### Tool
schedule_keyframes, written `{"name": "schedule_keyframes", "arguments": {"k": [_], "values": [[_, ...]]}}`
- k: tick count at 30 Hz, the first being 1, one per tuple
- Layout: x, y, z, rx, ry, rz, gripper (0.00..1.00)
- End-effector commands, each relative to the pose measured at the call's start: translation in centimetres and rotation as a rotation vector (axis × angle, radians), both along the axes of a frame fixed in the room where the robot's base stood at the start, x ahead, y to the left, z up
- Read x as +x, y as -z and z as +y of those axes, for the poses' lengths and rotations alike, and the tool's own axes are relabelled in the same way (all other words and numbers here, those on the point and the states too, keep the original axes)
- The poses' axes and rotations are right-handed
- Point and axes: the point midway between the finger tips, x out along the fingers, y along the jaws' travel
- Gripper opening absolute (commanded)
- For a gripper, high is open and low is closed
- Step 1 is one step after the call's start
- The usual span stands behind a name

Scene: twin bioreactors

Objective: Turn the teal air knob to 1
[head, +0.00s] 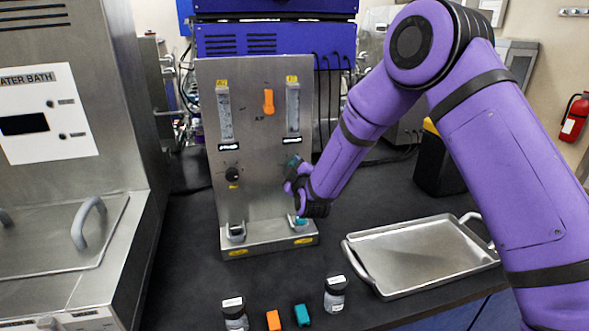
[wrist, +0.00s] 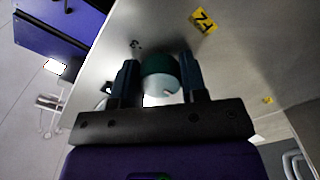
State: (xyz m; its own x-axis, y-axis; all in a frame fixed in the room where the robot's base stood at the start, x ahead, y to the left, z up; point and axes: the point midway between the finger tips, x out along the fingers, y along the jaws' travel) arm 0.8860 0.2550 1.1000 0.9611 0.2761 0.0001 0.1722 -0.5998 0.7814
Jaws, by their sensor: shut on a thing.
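The teal air knob (wrist: 158,68) sits on the steel panel (wrist: 235,70) in the wrist view, with a pale round front face and a small mark near that face's lower right edge. My gripper (wrist: 157,80) has one dark finger on each side of the knob and is shut on it. In the head view my gripper (head: 292,172) is at the right side of the upright panel (head: 255,145) and largely hides the knob. Small dark print shows beside the knob in the wrist view, but I cannot read the setting.
The panel carries two flow tubes (head: 224,112) (head: 293,108), an orange piece (head: 268,101) and a black knob (head: 232,174). Jars (head: 335,295) (head: 235,316), an orange block (head: 273,320) and a teal block (head: 302,315) stand in front. A metal tray (head: 420,258) lies right; the water bath (head: 60,170) stands left.

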Motion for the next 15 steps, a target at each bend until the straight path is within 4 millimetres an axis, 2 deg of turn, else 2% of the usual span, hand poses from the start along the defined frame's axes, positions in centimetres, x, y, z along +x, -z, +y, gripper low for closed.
{"name": "schedule_keyframes", "arguments": {"k": [15], "values": [[-0.03, 0.04, -0.01, 0.423, -0.001, 0.122, 0.16]]}}
